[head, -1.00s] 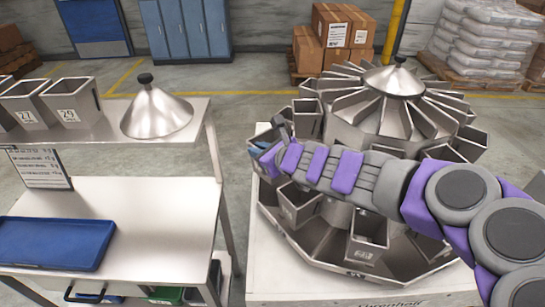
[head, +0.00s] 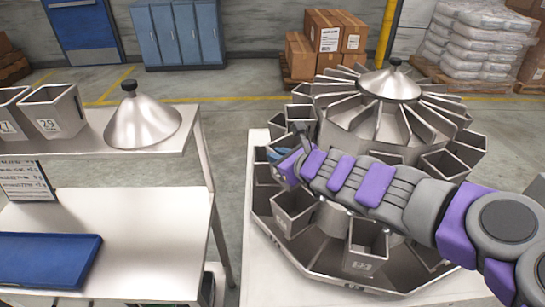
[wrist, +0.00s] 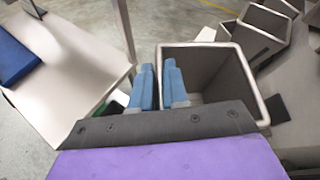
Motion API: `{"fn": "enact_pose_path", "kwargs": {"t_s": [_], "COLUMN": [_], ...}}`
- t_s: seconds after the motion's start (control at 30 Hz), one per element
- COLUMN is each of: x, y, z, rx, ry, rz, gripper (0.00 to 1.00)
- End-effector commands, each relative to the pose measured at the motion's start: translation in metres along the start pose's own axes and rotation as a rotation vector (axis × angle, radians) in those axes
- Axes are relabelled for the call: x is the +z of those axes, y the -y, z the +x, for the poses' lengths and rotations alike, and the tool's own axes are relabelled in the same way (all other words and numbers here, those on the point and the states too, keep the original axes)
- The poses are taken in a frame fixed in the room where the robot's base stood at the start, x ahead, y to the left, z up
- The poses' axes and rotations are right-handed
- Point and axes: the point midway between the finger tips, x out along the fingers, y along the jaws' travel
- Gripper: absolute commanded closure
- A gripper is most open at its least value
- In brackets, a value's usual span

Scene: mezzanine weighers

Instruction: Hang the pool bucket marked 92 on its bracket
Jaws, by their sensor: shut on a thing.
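My gripper (head: 281,154) is at the left side of the round steel weigher (head: 345,125) in the head view. In the wrist view its blue fingers (wrist: 160,85) pinch the left wall of an open, square-mouthed grey bucket (wrist: 212,72). I look down into this bucket, and it looks empty. Its number does not show, so I cannot read whether it is 92. In the head view my gripper and arm hide most of it. Its bracket cannot be made out.
Other buckets hang around the weigher, one at the front (head: 365,247) with a label too small to read. At left stand a bench (head: 150,230) with a blue tray (head: 50,262) and a shelf (head: 180,140) bearing a bucket marked 29 (head: 52,108) and a steel cone (head: 140,120).

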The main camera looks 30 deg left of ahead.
Motion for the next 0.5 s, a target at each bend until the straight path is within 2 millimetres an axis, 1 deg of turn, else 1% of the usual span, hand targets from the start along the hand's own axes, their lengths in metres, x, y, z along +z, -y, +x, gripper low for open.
{"fn": "enact_pose_path", "kwargs": {"t_s": [0.03,0.17,0.2,0.37,0.5], "x": [-0.004,-0.010,-0.013,-0.023,-0.021], "y": [0.004,0.009,0.014,0.027,0.042], "z": [0.000,0.003,0.004,0.009,0.008], "rx": [-0.002,0.003,-0.002,-0.001,0.000], "ry": [-0.003,-0.006,-0.006,-0.008,-0.004], "rz": [-0.002,0.001,0.001,0.000,0.003], "gripper": [1.00,1.00,1.00,1.00,1.00]}}
